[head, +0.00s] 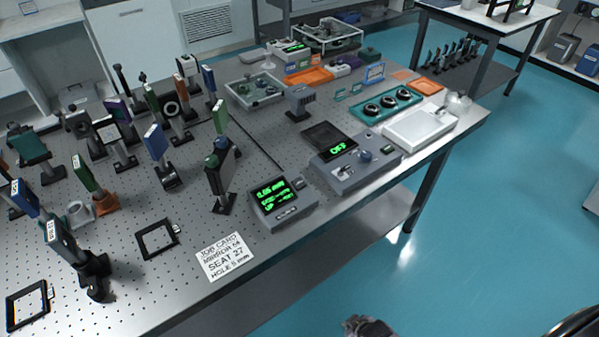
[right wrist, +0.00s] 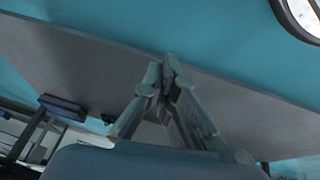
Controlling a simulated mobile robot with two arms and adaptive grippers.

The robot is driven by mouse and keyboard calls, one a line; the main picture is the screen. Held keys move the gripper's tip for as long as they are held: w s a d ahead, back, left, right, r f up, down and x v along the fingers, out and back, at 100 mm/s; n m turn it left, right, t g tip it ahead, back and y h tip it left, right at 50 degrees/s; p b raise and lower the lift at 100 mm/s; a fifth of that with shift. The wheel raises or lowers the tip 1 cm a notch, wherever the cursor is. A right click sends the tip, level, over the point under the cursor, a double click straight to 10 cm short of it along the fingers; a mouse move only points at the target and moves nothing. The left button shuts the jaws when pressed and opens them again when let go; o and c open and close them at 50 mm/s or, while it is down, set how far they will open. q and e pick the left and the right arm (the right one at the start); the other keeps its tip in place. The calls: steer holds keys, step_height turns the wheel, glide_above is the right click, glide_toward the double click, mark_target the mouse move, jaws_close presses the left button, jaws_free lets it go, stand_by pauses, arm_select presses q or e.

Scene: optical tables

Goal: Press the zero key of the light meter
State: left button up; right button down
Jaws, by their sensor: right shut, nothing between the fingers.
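A grey box with a green lit display (head: 283,203), which looks like the light meter, stands near the front edge of the optical table. Its screen shows green text, its top line a small reading that seems to be in mW. Small keys show on its sloped front, but their labels are too small to read. My right gripper (head: 368,326) is at the bottom edge of the head view, in front of the table and apart from the meter. In the right wrist view its fingers (right wrist: 165,85) are together and empty. My left gripper is out of view.
Right of the meter is a grey controller (head: 345,170) reading OFF, with knobs. A job card (head: 225,256) lies to the meter's left. Posts with mounted optics crowd the left of the table (head: 200,285). The floor in front of the table is clear.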

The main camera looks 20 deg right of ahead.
mark_target(299, 183)
steer(key=w+a+r+n+t+y+p, duration=0.1)
steer(key=w+a+r+n+t+p, duration=0.25)
steer(key=r, duration=1.15)
steer(key=w+a+r+n+y+p, duration=0.1)
steer(key=w+a+r+y+p, duration=0.2)
steer(key=w+r, duration=0.8)
steer(key=w+a+r+n+t+p, duration=0.1)
steer(key=a+r+n+t+p, duration=0.2)
steer(key=r, duration=1.6)
arm_select(q)
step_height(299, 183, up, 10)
steer(key=shift+b, duration=0.3)
arm_select(e)
steer(key=w+d+r+n+y, duration=0.2)
steer(key=w+r+n, duration=0.1)
steer(key=w, duration=0.5)
steer(key=shift+d+r+n, duration=0.35)
steer(key=shift+d+r, duration=0.05)
steer(key=shift+r, duration=0.25)
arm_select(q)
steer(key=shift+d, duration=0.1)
arm_select(e)
steer(key=shift+w, duration=0.15)
